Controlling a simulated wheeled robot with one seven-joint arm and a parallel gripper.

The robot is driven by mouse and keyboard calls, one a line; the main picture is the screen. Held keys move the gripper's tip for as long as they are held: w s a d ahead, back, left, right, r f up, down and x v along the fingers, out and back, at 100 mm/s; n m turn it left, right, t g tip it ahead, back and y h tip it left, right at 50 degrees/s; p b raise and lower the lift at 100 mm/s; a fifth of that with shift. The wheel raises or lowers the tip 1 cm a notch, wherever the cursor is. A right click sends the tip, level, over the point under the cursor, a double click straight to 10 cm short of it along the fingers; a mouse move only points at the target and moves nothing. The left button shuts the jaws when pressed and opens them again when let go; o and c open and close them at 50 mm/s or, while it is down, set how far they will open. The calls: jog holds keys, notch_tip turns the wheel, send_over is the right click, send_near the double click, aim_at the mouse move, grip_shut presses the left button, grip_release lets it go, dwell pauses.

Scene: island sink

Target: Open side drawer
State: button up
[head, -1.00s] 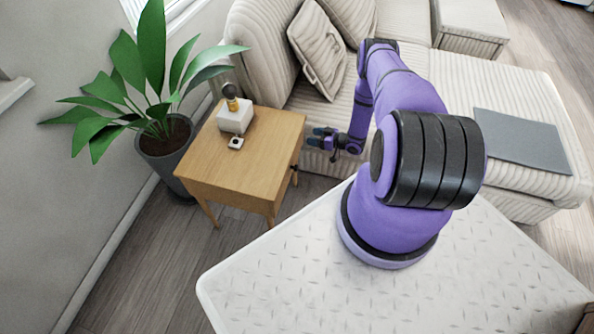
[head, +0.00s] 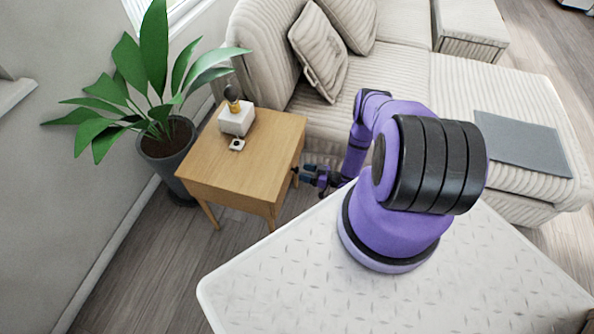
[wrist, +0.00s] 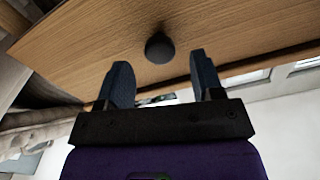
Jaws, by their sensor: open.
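The wooden side table (head: 228,167) stands left of my arm in the head view. Its drawer front (wrist: 215,32) fills the upper part of the wrist view and carries a round dark knob (wrist: 159,47). The knob also shows as a small dark spot in the head view (head: 295,169). My gripper (wrist: 158,80) is open and empty. Its two fingers lie on either side of the knob in the wrist view, with the knob a little beyond the tips. I cannot tell whether they touch the drawer front. The drawer looks closed.
A potted plant (head: 168,141) stands behind the table at left. A striped sofa (head: 330,125) is beyond. Bare floor (head: 250,245) lies in front of the table.

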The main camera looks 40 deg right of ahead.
aim_at(298, 170)
jog(key=shift+x, duration=2.1)
